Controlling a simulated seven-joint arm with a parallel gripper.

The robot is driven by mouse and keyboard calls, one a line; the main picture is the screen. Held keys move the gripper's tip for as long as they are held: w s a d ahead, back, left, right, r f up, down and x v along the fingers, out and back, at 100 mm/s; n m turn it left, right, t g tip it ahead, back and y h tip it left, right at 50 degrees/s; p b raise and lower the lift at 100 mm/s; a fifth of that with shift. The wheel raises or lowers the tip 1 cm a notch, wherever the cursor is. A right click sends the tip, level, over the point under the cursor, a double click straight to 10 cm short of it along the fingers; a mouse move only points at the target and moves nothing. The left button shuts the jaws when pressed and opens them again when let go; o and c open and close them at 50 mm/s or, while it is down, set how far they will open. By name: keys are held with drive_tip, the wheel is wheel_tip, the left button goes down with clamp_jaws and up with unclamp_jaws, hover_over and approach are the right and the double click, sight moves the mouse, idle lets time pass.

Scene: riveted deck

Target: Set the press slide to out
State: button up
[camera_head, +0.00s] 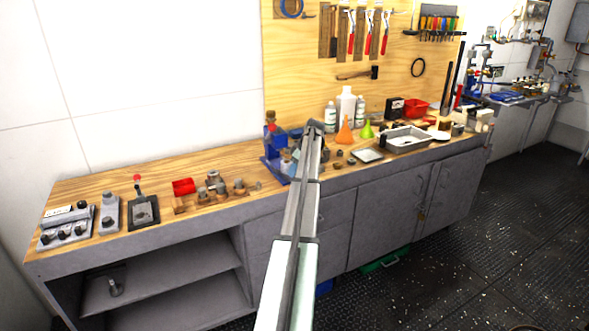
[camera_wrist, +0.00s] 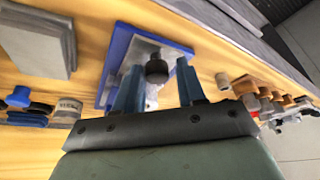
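In the wrist view a blue-edged plate (camera_wrist: 117,62) with a pale metal face carries a black round knob (camera_wrist: 157,71); this looks like the press slide. My gripper (camera_wrist: 160,64) has two blue fingers, one on each side of the knob. They stand apart with a visible gap, and I cannot tell whether either touches it. In the head view a blue press-like device (camera_head: 272,152) with a red top stands on the bench, left of my arm. My arm hides part of it, and my gripper cannot be made out clearly there. The slide's position cannot be read.
The wooden bench (camera_head: 90,186) holds a lever box (camera_head: 144,212), a red bin (camera_head: 183,187) and metal fittings to the left. Bottles (camera_head: 346,105), funnels (camera_head: 345,132) and a sink tray (camera_head: 405,138) stand to the right. A tool board (camera_head: 290,60) is behind.

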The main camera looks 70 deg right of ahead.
drive_tip(key=v, duration=1.3)
drive_tip(key=shift+s+r, duration=0.15)
drive_tip(key=shift+r, duration=0.25)
